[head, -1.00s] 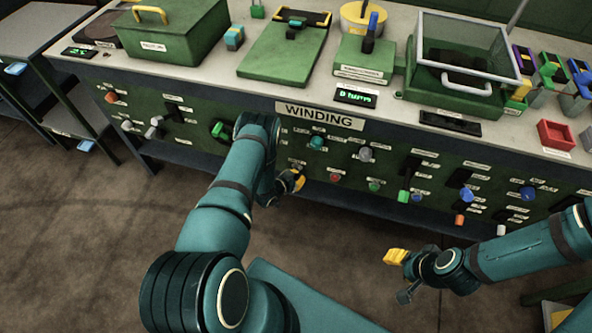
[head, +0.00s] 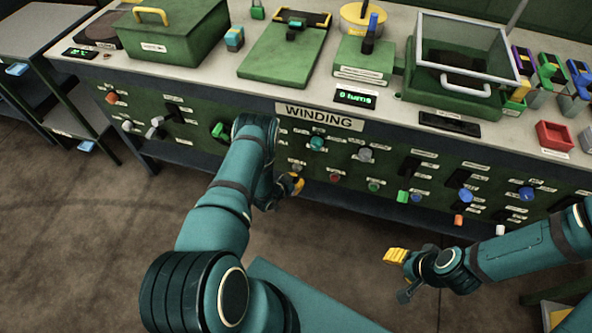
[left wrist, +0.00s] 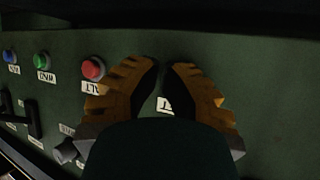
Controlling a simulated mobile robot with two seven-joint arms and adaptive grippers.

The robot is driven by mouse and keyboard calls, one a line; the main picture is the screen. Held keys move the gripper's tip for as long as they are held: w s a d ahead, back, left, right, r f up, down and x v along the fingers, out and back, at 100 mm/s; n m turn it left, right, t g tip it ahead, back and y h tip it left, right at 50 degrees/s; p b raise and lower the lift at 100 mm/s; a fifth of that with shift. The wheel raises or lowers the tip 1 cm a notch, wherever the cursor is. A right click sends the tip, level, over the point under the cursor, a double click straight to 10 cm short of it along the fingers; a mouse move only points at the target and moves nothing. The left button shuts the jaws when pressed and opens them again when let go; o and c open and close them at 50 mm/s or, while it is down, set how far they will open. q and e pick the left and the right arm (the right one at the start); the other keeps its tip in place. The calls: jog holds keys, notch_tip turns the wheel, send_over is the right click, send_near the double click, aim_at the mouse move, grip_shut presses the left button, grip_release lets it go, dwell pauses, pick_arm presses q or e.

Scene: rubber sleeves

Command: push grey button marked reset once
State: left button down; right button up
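The control panel (head: 330,160) under the WINDING sign carries a row of small buttons. A small grey button (head: 297,168) shows at the left of that row, just above my left gripper (head: 293,184); its label is too small to read. In the left wrist view the yellow-padded fingers (left wrist: 162,68) point at the panel with a narrow gap between them, and part of a white label (left wrist: 165,106) shows in the gap. The grey button is hidden there, and contact cannot be told. My right gripper (head: 396,256) is away from the panel, apparently empty.
Beside the fingers is a red button (left wrist: 93,68), then a green button (left wrist: 42,60) and a blue one (left wrist: 8,55). The lit display (head: 355,97) reads "0 turns". Knobs and levers crowd the panel. The floor in front is clear.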

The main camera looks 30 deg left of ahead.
pick_arm(q)
jog(key=shift+s, duration=0.1)
jog(key=shift+s+d+p, duration=0.2)
jog(key=shift+s+p, duration=0.1)
jog(key=shift+s, duration=0.5)
jog(key=shift+s+d+p, duration=0.2)
jog(key=shift+s+p, duration=0.15)
jog(key=shift+s, duration=0.4)
jog(key=shift+s+d+p, duration=0.2)
jog(key=shift+s+p, duration=0.1)
jog(key=shift+s, duration=0.5)
